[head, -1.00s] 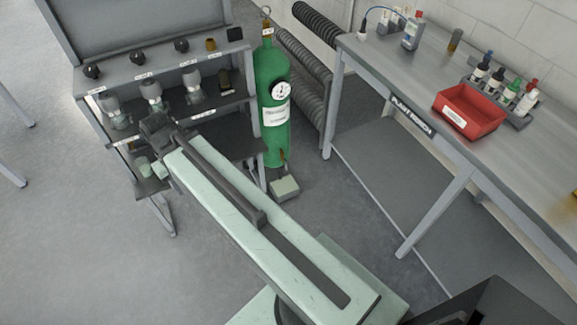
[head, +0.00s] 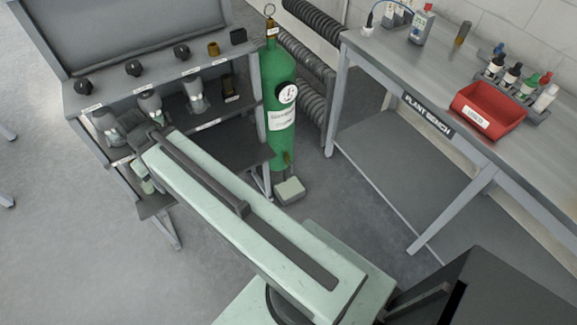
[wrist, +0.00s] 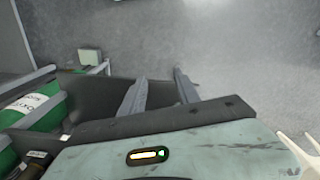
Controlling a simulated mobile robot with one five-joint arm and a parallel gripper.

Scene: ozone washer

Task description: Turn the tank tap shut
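A green tank (head: 281,92) stands upright on the floor between the rack and the bench. It has a round white gauge, a pale label, a ring at its top, and small brass-coloured fittings at the neck (head: 272,30) and near the foot (head: 287,157). Which fitting is the tap I cannot tell. In the wrist view the tank (wrist: 42,108) lies across the left edge. My gripper (wrist: 161,76) shows there as two grey fingers, apart, with nothing visible between them. In the head view my arm's far end is by the rack's front left, well left of the tank.
A grey rack (head: 110,93) with dark knobs and several grey fittings is beside my arm. A bench (head: 392,62) at right carries a red bin (head: 488,112) and bottles. A small pale box (head: 289,190) is at the tank's foot. Ribbed hoses (head: 305,75) run behind it.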

